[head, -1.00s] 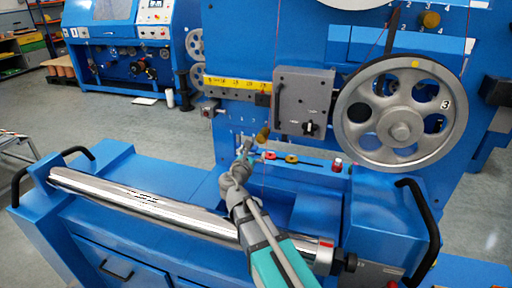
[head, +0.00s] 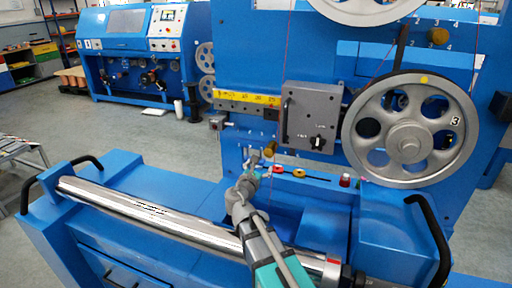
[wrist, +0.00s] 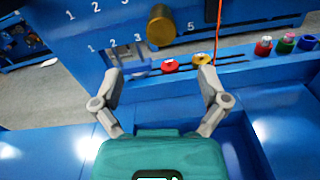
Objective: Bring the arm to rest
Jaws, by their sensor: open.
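My gripper (wrist: 160,85) is open and empty in the wrist view, its two grey fingers spread wide. It points toward the blue upright panel (wrist: 90,25) with numbered marks and a brass knob (wrist: 160,25). A red ring (wrist: 170,66) and a yellow ring (wrist: 201,59) show beyond and between the fingertips, apart from them as far as I can tell. In the head view my gripper (head: 262,160) is small, at the end of the arm reaching over the blue machine bed, in front of the panel.
A long chrome roller (head: 150,215) lies along the bed left of my arm. A large grey wheel (head: 410,130) numbered 3 and a grey control box (head: 310,115) are on the panel. Black handles (head: 428,235) rise at the bed's sides. A red thread (wrist: 219,30) hangs near the right finger.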

